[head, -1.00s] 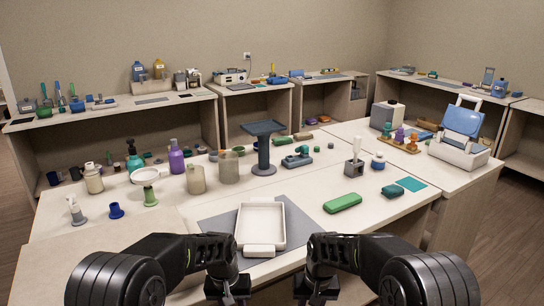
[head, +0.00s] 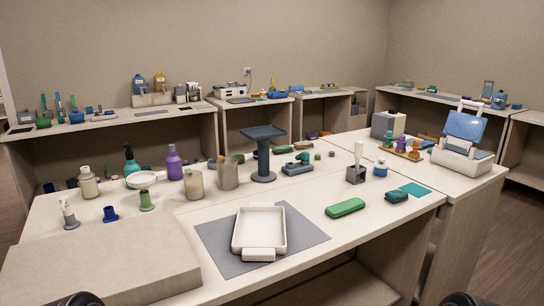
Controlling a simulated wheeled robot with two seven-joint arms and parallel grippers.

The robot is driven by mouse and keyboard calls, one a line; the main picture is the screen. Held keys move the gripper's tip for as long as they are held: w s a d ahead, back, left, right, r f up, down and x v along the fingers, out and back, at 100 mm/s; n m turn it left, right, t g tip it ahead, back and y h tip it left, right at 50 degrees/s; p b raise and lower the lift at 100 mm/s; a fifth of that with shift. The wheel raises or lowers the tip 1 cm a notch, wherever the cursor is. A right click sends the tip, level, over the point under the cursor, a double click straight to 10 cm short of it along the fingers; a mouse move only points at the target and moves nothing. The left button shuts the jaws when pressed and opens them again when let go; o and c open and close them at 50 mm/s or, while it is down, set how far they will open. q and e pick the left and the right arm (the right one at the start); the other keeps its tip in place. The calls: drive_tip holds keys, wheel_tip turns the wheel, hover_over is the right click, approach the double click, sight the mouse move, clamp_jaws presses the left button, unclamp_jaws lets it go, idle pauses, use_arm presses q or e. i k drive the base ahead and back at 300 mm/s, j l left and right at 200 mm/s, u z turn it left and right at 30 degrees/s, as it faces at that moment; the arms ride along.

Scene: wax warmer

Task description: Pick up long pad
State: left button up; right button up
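A long green pad (head: 346,208) with rounded ends lies flat on the near table, right of the white tray (head: 260,232). It looks like the long pad, and nothing covers it. A shorter dark teal pad (head: 397,196) lies to its right, beside a flat teal square (head: 414,190). Neither of my grippers is in view. Only dark rounded parts of my arms show at the bottom edge, left and right.
The white tray sits on a grey mat (head: 306,236). A raised wooden block (head: 100,262) fills the near left. A grey stamp-like tool with a white handle (head: 356,172) stands behind the green pad. The tabletop in front of the pad is clear.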

sight(338, 210)
drive_tip(key=i+l+z, duration=0.1)
drive_tip(key=i, duration=0.25)
drive_tip(key=i+l+z, duration=0.1)
drive_tip(key=i, duration=0.25)
drive_tip(key=z, duration=1.65)
